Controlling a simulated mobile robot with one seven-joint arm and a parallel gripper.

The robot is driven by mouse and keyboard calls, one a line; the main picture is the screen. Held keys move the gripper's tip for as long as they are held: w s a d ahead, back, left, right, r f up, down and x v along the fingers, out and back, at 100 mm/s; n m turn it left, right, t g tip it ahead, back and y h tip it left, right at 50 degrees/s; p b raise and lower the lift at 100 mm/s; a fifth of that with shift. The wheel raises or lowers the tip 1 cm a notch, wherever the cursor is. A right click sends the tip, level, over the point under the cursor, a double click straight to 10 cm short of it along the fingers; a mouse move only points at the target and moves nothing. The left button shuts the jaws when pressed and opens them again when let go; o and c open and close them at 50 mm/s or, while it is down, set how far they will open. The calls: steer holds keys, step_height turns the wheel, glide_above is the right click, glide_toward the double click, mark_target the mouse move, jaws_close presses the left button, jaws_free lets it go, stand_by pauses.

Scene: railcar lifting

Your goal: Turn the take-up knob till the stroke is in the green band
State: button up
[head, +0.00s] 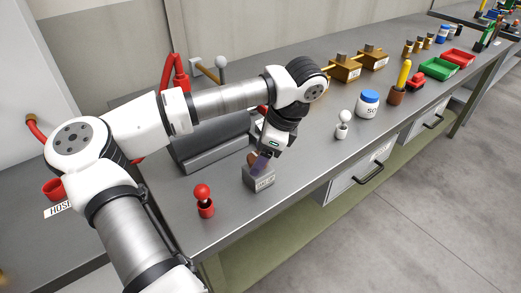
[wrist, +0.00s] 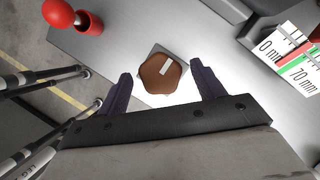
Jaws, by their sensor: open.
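The take-up knob (wrist: 161,74) is brown with a white pointer mark and sits on a grey block. In the head view the block (head: 260,182) carries a label, and the knob on top is mostly hidden by my gripper (head: 265,160). In the wrist view my gripper (wrist: 160,90) is open, with one dark finger on each side of the knob and gaps between. The stroke scale (wrist: 298,62) shows at the right, with "0 mm" and "70 mm" and red and green parts. Where the stroke stands on it I cannot tell.
A red ball-topped piece (head: 204,200) stands left of the block, near the bench's front edge. A small white round-headed item (head: 342,124) and a blue-lidded jar (head: 368,104) stand to the right. A dark grey machine body (head: 212,150) lies behind the block.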

steer(key=c, duration=1)
steer(key=shift+f+b, duration=0.2)
steer(key=shift+b, duration=0.45)
